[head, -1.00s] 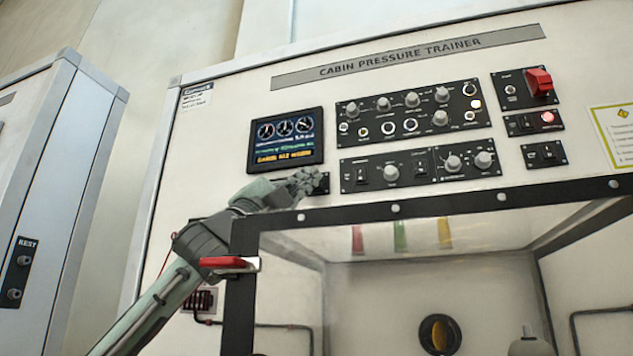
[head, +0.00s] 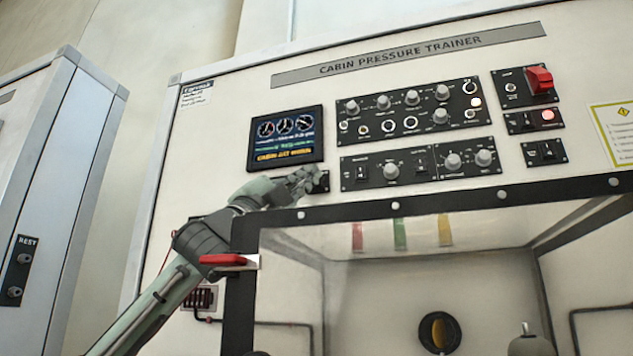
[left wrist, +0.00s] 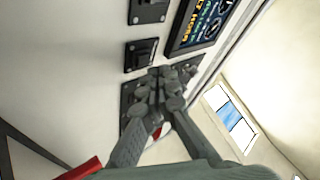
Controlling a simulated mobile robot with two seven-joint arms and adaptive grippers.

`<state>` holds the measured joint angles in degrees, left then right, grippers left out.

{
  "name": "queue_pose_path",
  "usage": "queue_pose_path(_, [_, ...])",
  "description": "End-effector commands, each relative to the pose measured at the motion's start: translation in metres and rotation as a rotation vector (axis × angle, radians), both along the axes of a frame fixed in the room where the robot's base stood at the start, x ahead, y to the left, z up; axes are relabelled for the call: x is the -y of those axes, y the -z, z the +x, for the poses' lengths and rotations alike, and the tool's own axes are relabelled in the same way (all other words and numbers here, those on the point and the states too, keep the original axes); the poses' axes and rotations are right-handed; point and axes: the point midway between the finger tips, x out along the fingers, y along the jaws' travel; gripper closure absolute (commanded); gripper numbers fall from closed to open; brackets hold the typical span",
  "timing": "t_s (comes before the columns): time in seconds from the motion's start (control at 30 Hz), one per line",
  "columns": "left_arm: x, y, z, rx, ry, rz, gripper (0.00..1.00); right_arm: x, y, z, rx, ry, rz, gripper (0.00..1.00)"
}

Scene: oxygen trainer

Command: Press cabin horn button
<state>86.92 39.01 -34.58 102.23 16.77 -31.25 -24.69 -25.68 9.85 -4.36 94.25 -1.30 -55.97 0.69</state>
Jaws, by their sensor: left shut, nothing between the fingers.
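My left gripper (head: 314,179) is shut and empty. Its fingertips are at a small dark panel (head: 325,186) just below the display (head: 285,139), which shows an amber line that reads like a cabin altitude horn warning. The gripper covers most of this small panel, and no horn button can be made out; it may be hidden behind the fingers. In the left wrist view the closed fingertips (left wrist: 160,76) are against or just in front of a dark panel near the display (left wrist: 200,22). I cannot tell whether they touch it. My right gripper is not in view.
Dark knob and switch panels (head: 435,163) lie to the right of the gripper. A black-framed clear chamber (head: 400,209) is below, with a red handle (head: 222,259) at its left corner, close to my forearm. A separate cabinet (head: 45,180) stands at left.

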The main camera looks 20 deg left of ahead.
Motion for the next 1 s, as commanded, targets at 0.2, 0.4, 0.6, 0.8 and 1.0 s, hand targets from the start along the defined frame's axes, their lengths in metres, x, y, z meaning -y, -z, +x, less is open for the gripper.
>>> queue_pose_path(0.2, [-0.0001,-0.0001,0.0,0.0,0.0,0.0,1.0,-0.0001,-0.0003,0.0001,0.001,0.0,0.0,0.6])
queue_pose_path(0.4, [-0.0001,-0.001,0.0033,-0.001,-0.001,0.0,1.0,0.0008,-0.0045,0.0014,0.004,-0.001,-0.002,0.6])
queue_pose_path(0.6, [0.0001,-0.0003,0.009,-0.002,0.0,-0.001,1.0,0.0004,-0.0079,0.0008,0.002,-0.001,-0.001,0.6])
queue_pose_path(0.8, [0.0002,0.0001,0.0086,0.0,0.0,0.0,1.0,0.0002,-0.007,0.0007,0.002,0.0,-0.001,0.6])
queue_pose_path(1.0, [0.0002,0.0,0.0093,0.0,0.0,0.0,1.0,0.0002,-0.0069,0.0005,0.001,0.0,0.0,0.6])
